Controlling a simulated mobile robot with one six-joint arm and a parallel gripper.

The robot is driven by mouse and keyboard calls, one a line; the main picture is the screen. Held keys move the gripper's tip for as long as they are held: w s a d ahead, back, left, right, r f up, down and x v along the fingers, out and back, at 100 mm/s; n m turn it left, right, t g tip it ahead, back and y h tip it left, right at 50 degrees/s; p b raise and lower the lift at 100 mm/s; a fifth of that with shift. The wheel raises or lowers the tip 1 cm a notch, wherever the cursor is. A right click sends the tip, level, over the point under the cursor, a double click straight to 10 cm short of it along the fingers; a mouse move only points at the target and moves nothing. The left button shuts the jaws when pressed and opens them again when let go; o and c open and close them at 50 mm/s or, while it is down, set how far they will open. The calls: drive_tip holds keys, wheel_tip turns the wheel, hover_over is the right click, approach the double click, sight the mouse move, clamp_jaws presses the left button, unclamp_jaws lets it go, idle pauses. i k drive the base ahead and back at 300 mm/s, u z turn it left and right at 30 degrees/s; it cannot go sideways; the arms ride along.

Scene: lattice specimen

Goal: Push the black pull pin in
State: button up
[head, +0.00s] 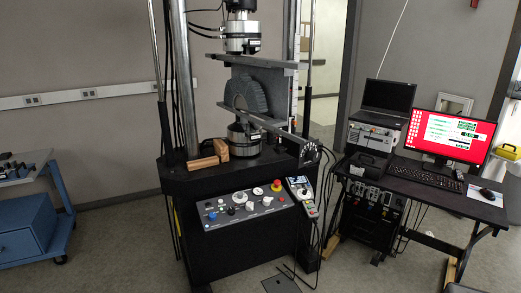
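I cannot pick out the black pull pin for certain in the head view; it is too small or hidden. A testing machine (240,178) with a black base stands at the centre. A grey, arched lattice specimen (246,92) sits between its upper and lower grey plates. A dark, round part (311,153) shows at the near right end of the lower bar; I cannot tell what it is. The front control panel (244,206) carries several knobs and buttons and a red emergency stop (276,185). My gripper is not in view.
Wooden blocks (202,162) lie on the machine's base. A handheld controller (303,194) hangs at its right front corner. To the right, a black desk (425,199) holds a red-screened monitor (453,136) and a keyboard. A blue cart (33,222) stands at left. Floor between cart and machine is clear.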

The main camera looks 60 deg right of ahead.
sight(281, 150)
drive_tip(key=u, duration=0.85)
drive_tip(key=k, duration=1.45)
drive_tip(key=z, duration=0.5)
drive_tip(key=i, duration=1)
drive_tip(key=u, duration=0.05)
